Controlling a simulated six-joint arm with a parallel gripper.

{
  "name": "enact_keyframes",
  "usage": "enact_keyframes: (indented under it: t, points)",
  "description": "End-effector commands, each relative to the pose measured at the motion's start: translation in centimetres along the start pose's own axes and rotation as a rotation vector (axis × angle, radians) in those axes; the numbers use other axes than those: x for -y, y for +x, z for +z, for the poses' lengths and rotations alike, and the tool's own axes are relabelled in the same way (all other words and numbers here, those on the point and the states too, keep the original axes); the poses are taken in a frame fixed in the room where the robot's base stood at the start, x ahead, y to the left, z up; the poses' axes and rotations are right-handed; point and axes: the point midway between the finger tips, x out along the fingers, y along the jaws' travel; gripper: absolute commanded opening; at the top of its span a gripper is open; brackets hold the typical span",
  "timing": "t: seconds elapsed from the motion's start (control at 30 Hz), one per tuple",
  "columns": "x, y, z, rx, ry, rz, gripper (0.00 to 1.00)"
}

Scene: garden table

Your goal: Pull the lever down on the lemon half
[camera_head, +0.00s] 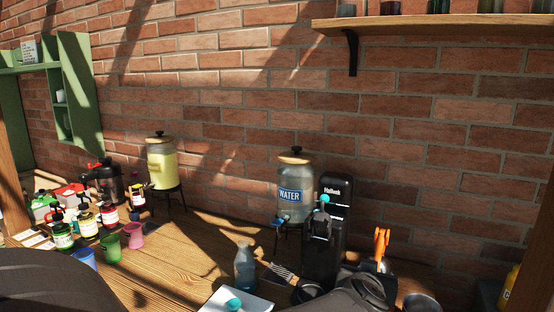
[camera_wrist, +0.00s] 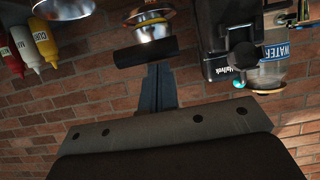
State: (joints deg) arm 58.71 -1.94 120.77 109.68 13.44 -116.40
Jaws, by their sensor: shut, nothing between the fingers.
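No lemon half is visible in either view. In the wrist view a black cylindrical bar (camera_wrist: 146,52), possibly the lever's grip, lies across a shiny metal piece (camera_wrist: 153,31). A metal rim with a coppery edge (camera_wrist: 149,14) shows beyond it. My gripper (camera_wrist: 157,68) is shut and empty, its fingertips close to the bar; I cannot tell if they touch. In the head view my dark arm (camera_head: 350,298) fills the lower right and hides what is around the fingers.
A black machine with a teal knob (camera_head: 322,235) and a water dispenser (camera_head: 296,187) stand left of my arm. A glass bottle (camera_head: 244,268) stands on the wooden table (camera_head: 190,255). In the wrist view, sauce bottles (camera_wrist: 44,42) are at left.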

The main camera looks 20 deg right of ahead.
Motion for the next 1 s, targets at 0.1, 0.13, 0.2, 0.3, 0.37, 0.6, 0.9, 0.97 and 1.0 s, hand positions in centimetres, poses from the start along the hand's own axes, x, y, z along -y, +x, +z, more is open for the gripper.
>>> enact_keyframes:
  t: [0.1, 0.13, 0.2, 0.3, 0.37, 0.6, 0.9, 0.97, 1.0]
  points:
    - [0.2, 0.6, 4.0, 0.084, 0.003, 0.002, 0.00]
    - [0.2, 0.6, 4.0, 0.084, 0.003, 0.002, 0.00]
    - [0.2, 0.6, 4.0, 0.084, 0.003, 0.002, 0.00]
    - [0.2, 0.5, 3.8, 0.081, 0.004, 0.002, 0.00]
    - [0.2, 0.4, 3.5, 0.077, 0.003, 0.001, 0.00]
    - [0.1, -0.7, 1.5, 0.053, 0.003, 0.004, 0.00]
    - [0.0, -2.4, -1.6, 0.013, 0.000, 0.001, 0.00]
    - [0.0, -2.7, -2.3, 0.005, 0.000, 0.001, 0.00]
    - [0.0, -2.9, -2.7, 0.000, -0.001, 0.001, 0.00]
